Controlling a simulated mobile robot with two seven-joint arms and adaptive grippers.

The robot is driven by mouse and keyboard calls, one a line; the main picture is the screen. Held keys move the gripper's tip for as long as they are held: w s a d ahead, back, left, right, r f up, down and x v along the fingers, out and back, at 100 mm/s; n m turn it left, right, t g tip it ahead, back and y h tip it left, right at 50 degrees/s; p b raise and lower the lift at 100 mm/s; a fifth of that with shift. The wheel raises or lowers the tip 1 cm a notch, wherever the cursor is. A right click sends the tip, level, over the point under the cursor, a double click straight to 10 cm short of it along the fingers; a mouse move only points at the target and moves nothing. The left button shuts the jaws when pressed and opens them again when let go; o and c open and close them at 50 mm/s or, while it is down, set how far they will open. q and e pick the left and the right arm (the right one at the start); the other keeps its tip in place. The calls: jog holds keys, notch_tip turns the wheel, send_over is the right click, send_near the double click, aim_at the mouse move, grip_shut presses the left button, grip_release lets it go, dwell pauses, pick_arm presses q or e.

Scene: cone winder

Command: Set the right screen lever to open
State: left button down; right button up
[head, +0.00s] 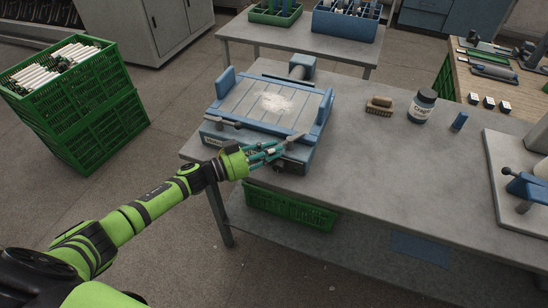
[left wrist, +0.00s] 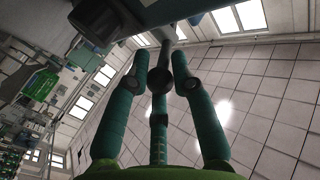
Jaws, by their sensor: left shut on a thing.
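The blue-framed machine (head: 313,145) stands on the grey table, with a pale slatted screen (head: 250,98) on top and a heap of white material on it. The right screen lever (head: 296,138) is a thin rod at the machine's front right corner. My left gripper (head: 278,150) is at that lever, in front of the machine. In the left wrist view, the gripper's teal fingers (left wrist: 162,80) are closed around the lever's dark round knob, whose rod runs upward. The left lever (head: 222,121) lies along the front left edge. My right gripper is not in view.
A brush (head: 379,106), a labelled jar (head: 421,106) and a small blue block (head: 459,121) stand right of the machine. A green crate (head: 290,206) sits below the tabletop. Stacked green crates (head: 75,95) stand on the floor at left.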

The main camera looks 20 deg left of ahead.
pick_arm(q)
jog(key=shift+w+a+f+m+g+h+b, duration=0.2)
jog(key=shift+a+m+g+h+b, duration=0.1)
jog(key=shift+m+g+h+b, duration=0.4)
jog(key=c, duration=1)
grip_release()
jog(key=shift+c, duration=0.2)
jog(key=shift+r, duration=0.1)
jog(key=v, duration=1.2)
jog(key=shift+r, duration=0.1)
